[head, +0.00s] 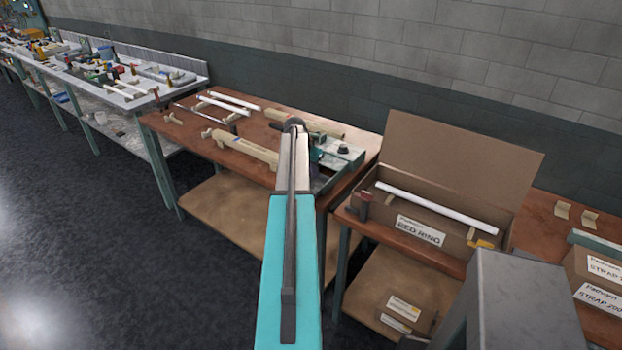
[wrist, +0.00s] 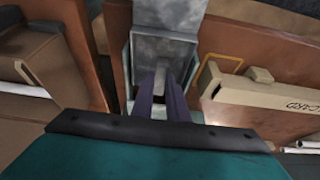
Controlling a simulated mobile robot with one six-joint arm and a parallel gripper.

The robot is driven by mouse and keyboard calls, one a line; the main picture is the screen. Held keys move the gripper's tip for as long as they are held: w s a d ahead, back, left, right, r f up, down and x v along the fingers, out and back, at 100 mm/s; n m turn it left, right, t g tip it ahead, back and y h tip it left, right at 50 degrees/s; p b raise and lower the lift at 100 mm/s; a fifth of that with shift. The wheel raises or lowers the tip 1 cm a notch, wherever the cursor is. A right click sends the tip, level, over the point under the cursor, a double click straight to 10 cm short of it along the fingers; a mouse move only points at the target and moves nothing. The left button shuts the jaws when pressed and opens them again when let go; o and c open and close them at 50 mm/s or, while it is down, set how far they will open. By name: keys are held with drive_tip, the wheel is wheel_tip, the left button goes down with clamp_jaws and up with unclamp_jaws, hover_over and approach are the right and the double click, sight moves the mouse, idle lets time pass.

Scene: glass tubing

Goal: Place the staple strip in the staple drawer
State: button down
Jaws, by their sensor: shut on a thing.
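My gripper (wrist: 161,78) shows in the wrist view as two dark purple fingers pointing down into a narrow, grey metal open-topped drawer (wrist: 127,72). The fingers are shut on a small grey piece, the staple strip (wrist: 160,84), of which only a sliver shows between them. I cannot tell whether the strip touches the drawer floor. In the head view my teal arm reaches over the bench and hides the gripper and strip. The green and grey stapling machine (head: 342,153) stands just right of the arm's end, at the bench's right edge.
The brown bench (head: 180,118) holds white tubes (head: 235,101) and a wooden cradle (head: 240,147) left of my arm. An open cardboard box (head: 440,215) labelled RED RING, with a white tube (head: 435,206), stands on the neighbouring bench at right. Grey floor lies open at left.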

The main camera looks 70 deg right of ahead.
sight(311, 175)
drive_tip(key=shift+f, duration=0.15)
drive_tip(key=shift+f+p, duration=0.9)
drive_tip(key=shift+f, duration=0.75)
drive_tip(key=shift+f, duration=0.2)
drive_tip(key=c, duration=1.7)
unclamp_jaws()
drive_tip(key=shift+c, duration=0.2)
drive_tip(key=shift+r, duration=0.25)
drive_tip(key=b+v, duration=0.3)
drive_tip(key=v, duration=0.9)
drive_tip(key=shift+s, duration=0.1)
